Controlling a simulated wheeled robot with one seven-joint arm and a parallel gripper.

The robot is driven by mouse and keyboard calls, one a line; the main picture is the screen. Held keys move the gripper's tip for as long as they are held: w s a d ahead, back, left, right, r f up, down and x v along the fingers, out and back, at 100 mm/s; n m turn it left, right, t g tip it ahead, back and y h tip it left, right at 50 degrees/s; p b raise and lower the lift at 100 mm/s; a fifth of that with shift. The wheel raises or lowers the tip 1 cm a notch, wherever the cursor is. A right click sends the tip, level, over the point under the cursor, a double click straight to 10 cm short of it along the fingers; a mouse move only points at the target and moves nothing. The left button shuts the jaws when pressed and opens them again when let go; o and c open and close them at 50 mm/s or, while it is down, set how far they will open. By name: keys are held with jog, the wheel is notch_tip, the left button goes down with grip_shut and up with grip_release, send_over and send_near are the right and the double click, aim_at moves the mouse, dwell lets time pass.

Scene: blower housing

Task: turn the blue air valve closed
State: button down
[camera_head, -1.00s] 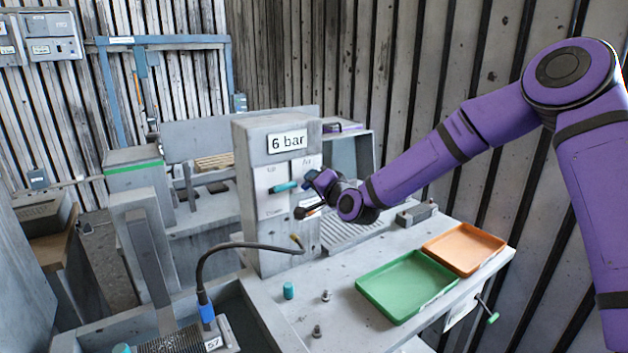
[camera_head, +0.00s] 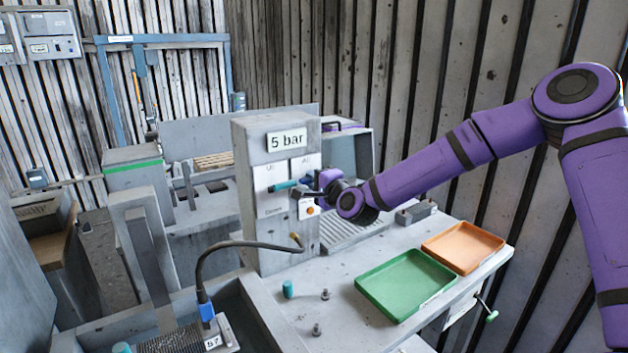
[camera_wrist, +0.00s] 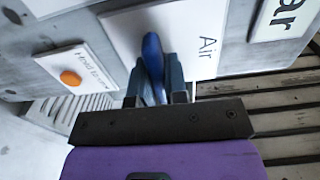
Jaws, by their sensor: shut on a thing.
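The blue air valve handle (camera_wrist: 152,58) stands out from a white plate marked "Air" (camera_wrist: 205,45) in the wrist view. My gripper (camera_wrist: 155,82) is shut on it, with a dark finger on each side. In the head view my gripper (camera_head: 312,186) is at the front of the grey housing (camera_head: 250,220), at the right-hand plate, and mostly hides the valve.
A teal lever (camera_head: 281,187) sits on the left-hand plate, close to my gripper. An orange button (camera_wrist: 70,78) is on a plate beside the valve. A green tray (camera_head: 375,300) and an orange tray (camera_head: 490,238) lie on the bench. A black hose (camera_head: 215,255) curves in front.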

dwell(0.3)
jog(key=c, duration=1.1)
grip_release()
jog(key=shift+c, duration=0.2)
jog(key=shift+d, duration=0.1)
jog(key=v, duration=1)
jog(key=shift+s+d, duration=0.25)
jog(key=shift+s, duration=0.05)
jog(key=shift+f, duration=0.1)
